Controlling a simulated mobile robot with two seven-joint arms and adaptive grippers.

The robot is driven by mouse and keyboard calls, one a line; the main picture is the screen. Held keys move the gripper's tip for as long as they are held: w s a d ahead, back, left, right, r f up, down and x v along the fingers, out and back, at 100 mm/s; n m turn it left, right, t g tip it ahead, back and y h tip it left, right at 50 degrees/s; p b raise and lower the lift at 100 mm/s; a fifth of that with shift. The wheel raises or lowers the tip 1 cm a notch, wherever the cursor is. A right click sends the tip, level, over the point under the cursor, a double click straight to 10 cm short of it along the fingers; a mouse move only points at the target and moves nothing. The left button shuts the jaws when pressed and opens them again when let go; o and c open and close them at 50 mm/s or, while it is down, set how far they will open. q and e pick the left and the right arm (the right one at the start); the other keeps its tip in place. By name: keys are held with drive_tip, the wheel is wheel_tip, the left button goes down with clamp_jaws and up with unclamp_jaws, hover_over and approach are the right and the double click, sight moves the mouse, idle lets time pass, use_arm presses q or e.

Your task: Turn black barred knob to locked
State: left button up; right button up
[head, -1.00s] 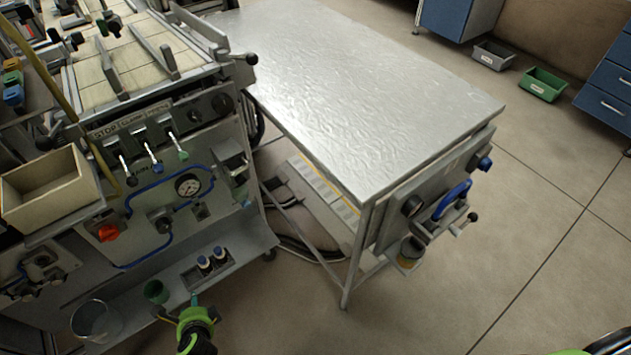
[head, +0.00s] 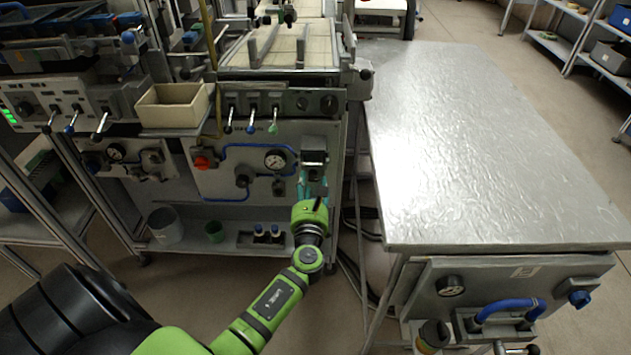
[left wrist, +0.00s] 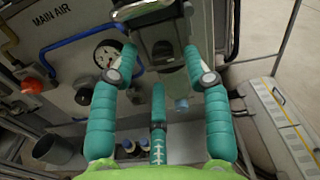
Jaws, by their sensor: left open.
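Two dark round knobs (head: 301,103) (head: 328,103) sit on the upper panel of the grey machine; the right one is larger. I cannot make out a bar or a locked mark on either. My left gripper (head: 313,181) has teal fingers and is open, below these knobs and in front of a grey unit with a dark face (head: 314,157). In the left wrist view the open left gripper (left wrist: 160,76) has fingers on both sides of this unit (left wrist: 160,42) and one below; contact is unclear. My right gripper is out of view.
A pressure gauge (head: 275,160) and a red knob (head: 203,161) are left of the gripper. Three levers (head: 251,120) hang above. A beige bin (head: 173,106) juts out at left. A metal table (head: 470,150) stands close at right.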

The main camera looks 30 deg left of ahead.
sight(313, 176)
use_arm(q)
drive_tip(key=shift+x, duration=0.9)
drive_tip(key=shift+w, duration=0.25)
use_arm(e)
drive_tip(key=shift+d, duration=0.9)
use_arm(q)
clamp_jaws()
